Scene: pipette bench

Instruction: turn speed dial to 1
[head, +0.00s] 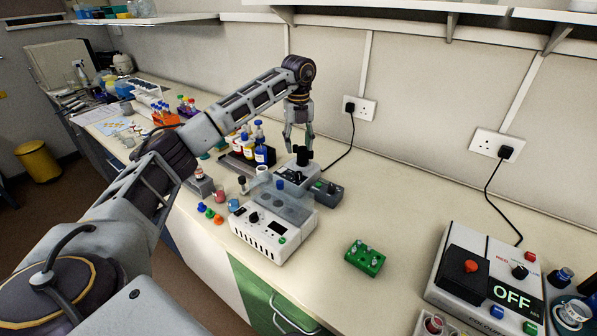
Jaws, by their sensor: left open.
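My left arm reaches in from the left over the bench. My left gripper (299,140) points down, open, above a small grey-white device (292,178) at mid-bench. A black knob-like top piece (302,157) of this device shows just below the fingertips; whether they touch it I cannot tell. The device also has a blue round part (280,185) and a small dark part on its front. A white box (268,238) in front of it carries a black dial (253,217) and a dark display. Dial numbers are too small to read. My right gripper is not in view.
A grey box (327,192) stands close on the right, a green rack (365,258) nearer. At right is a machine with a black dial (520,271) and an OFF display (513,298). Bottles (262,155) stand just left of the gripper.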

